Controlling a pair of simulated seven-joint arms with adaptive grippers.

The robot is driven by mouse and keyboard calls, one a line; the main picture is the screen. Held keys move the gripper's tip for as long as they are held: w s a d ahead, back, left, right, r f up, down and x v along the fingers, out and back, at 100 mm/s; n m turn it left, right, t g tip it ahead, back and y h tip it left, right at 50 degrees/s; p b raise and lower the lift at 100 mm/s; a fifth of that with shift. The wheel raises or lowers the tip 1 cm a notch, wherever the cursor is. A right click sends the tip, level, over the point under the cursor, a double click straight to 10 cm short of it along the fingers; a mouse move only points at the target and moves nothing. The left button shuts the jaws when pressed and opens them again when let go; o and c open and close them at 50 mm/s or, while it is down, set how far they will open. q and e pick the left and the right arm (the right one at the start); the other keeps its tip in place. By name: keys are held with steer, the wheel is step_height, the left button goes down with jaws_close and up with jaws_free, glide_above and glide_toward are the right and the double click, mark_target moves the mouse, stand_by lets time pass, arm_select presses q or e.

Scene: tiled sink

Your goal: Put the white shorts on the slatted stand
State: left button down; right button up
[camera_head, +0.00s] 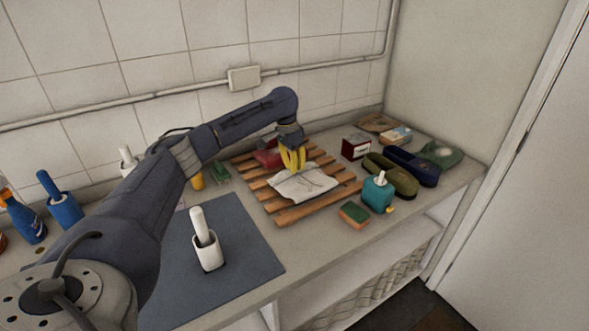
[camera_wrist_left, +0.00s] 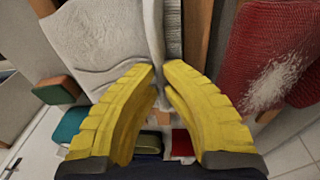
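The white shorts (camera_head: 305,184) lie spread over the middle slats of the wooden slatted stand (camera_head: 287,217). In the left wrist view the shorts (camera_wrist_left: 95,35) fill the upper left, with a raised fold running between the yellow fingers. My left gripper (camera_head: 292,159) is low over the stand at the back edge of the shorts. Its fingertips (camera_wrist_left: 160,72) are close together, shut on that fold. The fingers hide part of the cloth. A red item (camera_head: 267,158) lies on the stand behind the shorts; it shows at right in the wrist view (camera_wrist_left: 270,60). My right gripper is out of view.
A teal bottle (camera_head: 377,194) and a sponge (camera_head: 354,214) stand right of the stand. Shoes (camera_head: 391,177) and a dark red box (camera_head: 355,147) are beyond. A white-handled brush in its holder (camera_head: 207,251) stands on the grey mat (camera_head: 245,262). The counter's front edge runs close by.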

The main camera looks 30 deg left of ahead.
arm_select(q)
steer(key=shift+f, duration=0.45)
steer(key=shift+f, duration=0.2)
steer(key=c, duration=1.6)
jaws_free()
step_height(320, 180, up, 12)
steer(key=s+a, duration=0.1)
steer(key=shift+a+r, duration=0.15)
